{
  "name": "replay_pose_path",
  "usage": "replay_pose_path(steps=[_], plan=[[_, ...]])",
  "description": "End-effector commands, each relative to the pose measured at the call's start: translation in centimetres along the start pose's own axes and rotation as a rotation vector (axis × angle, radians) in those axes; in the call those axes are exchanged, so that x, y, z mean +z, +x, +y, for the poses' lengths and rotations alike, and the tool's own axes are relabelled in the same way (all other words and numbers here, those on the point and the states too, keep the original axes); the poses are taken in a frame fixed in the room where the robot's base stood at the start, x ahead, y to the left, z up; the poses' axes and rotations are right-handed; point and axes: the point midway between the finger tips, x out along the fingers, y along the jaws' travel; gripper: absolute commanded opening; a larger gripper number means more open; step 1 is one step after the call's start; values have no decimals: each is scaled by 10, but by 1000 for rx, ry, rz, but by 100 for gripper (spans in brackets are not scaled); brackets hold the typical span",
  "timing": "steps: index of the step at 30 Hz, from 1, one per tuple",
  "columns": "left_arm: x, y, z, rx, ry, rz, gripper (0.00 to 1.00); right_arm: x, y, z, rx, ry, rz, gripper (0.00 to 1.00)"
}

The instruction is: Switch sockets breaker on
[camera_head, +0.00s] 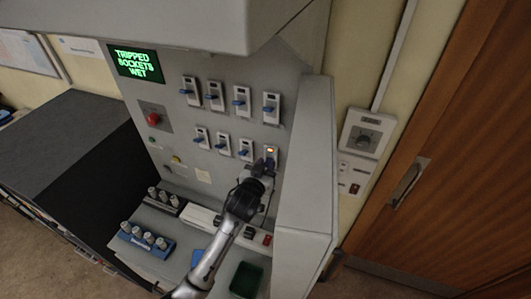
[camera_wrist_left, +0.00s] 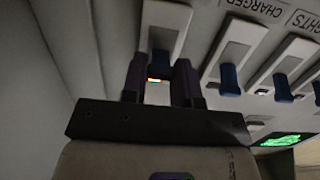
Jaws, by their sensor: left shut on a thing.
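My left gripper (camera_head: 264,164) is at the rightmost breaker (camera_head: 271,151) of the lower row on the grey panel. In the left wrist view its two fingers (camera_wrist_left: 160,78) are shut around that breaker's blue lever (camera_wrist_left: 158,62). A small orange lamp glows on this breaker. Its label is not readable, so I cannot tell by name whether it is the sockets breaker. The green display (camera_head: 136,62) reads "TRIPPED SOCKETS WET". My right gripper is not in view.
Neighbouring breakers (camera_head: 245,149) stand close beside the gripped one, and another row (camera_head: 241,101) is above. A red button (camera_head: 153,118) is at the panel's left. A side wall (camera_head: 306,165) stands close to the right. Knobs and switches (camera_head: 249,232) lie on the desk below.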

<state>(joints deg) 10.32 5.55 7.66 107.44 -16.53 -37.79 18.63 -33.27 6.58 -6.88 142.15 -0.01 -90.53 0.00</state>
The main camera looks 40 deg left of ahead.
Motion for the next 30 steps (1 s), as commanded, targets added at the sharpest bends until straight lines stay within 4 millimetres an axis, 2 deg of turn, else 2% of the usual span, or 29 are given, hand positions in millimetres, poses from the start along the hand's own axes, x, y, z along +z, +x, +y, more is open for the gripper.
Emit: replay_pose_path(steps=[1,8,18,30], plan=[[-12,-1,0,0,0,-32,4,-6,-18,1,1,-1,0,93],[-15,1,0,1,-1,-193,4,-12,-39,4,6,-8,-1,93],[-19,4,0,1,-1,-390,4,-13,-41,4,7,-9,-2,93],[-21,5,0,1,0,-471,4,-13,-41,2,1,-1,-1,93]])
